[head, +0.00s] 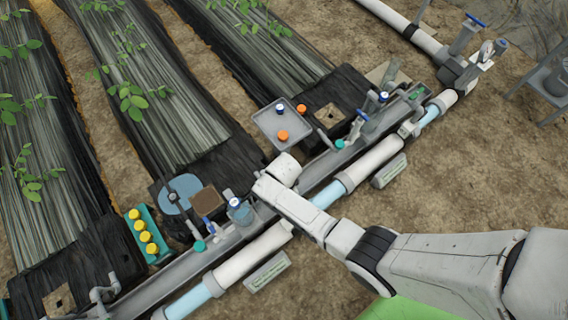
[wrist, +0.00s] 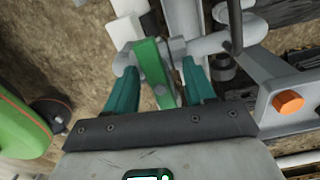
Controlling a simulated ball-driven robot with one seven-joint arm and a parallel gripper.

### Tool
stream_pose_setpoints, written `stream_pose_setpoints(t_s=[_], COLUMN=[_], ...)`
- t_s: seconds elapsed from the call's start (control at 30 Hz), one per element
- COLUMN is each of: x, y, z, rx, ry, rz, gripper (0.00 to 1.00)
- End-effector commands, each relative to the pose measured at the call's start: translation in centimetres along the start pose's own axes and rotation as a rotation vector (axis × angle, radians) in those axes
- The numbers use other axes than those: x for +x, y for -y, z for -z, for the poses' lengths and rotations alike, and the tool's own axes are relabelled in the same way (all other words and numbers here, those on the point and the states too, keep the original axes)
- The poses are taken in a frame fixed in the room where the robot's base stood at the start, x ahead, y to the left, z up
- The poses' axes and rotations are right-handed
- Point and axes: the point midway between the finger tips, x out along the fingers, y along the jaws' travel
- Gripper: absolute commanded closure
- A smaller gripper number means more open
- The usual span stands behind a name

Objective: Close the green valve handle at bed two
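The green valve handle (wrist: 154,75) is a flat lever in the wrist view, joined to a grey pipe fitting (wrist: 180,47) at its upper end. My gripper (wrist: 157,72) has its two teal fingers on either side of the lever. A gap shows between the lever and each finger, so the gripper looks open around it and not closed on it. In the head view my white arm reaches down over the pipe skid. It hides the gripper fingers, and I cannot make out the green lever there.
A grey tray (head: 267,131) with orange and blue caps stands beyond the arm. A teal rack (head: 158,246) of yellow-capped bottles sits at left. Blue-handled valves (head: 361,115) line the skid. An orange hex cap (wrist: 288,103) is right of the fingers. Bare soil lies at right.

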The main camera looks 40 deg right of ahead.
Motion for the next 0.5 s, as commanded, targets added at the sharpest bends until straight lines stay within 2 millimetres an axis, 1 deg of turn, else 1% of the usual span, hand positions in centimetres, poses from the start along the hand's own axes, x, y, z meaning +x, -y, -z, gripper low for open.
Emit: stream_pose_setpoints(t_s=[0.27, 0.37, 0.5], x=[-0.3, -1.3, -3.3], y=[0.0, 0.1, 0.0], z=[0.0, 0.0, 0.0], rx=[-0.002, -0.002, -0.002], ry=[0.0, 0.0, 0.0], rz=[0.001, 0.001, 0.001], gripper=[0.46, 0.46, 0.46])
